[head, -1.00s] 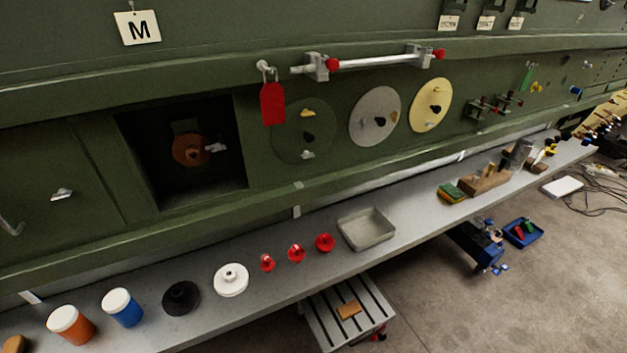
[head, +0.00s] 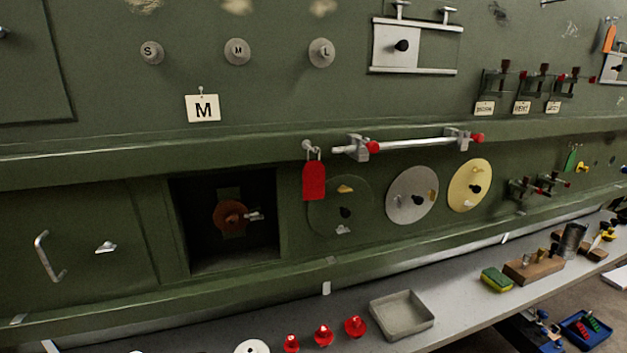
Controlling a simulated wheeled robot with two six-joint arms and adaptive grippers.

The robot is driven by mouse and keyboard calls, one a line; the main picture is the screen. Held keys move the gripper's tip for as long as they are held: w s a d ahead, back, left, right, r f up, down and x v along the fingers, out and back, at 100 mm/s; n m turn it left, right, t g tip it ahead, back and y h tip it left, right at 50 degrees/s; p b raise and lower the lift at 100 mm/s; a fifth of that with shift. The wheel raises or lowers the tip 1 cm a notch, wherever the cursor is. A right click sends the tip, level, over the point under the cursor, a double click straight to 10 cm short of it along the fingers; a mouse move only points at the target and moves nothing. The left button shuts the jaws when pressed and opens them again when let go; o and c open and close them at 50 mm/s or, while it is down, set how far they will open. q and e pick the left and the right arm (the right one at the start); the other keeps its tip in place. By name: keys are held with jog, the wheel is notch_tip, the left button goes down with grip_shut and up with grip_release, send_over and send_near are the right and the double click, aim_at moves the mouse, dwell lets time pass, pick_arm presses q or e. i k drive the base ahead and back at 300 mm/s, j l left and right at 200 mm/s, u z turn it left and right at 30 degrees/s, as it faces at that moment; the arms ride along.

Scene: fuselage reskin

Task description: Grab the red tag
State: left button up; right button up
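The red tag (head: 314,181) hangs from a pale hook or peg (head: 308,146) on the green fuselage wall, in the middle of the head view. It hangs upright, just left of the dark green disc and below the left end of the silver bar. Neither of my grippers shows in the head view, so nothing of mine touches the tag here.
A silver bar with red-ended clamps (head: 410,145) sits right of the tag. A square opening (head: 225,220) lies left. Discs (head: 412,195) are at right. A grey shelf (head: 460,295) below carries a tray (head: 401,314) and red knobs (head: 323,335).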

aim_at(314, 171)
jog(key=l, duration=0.45)
jog(key=i+l+u, duration=0.1)
jog(key=l, duration=0.35)
jog(key=u, duration=1.6)
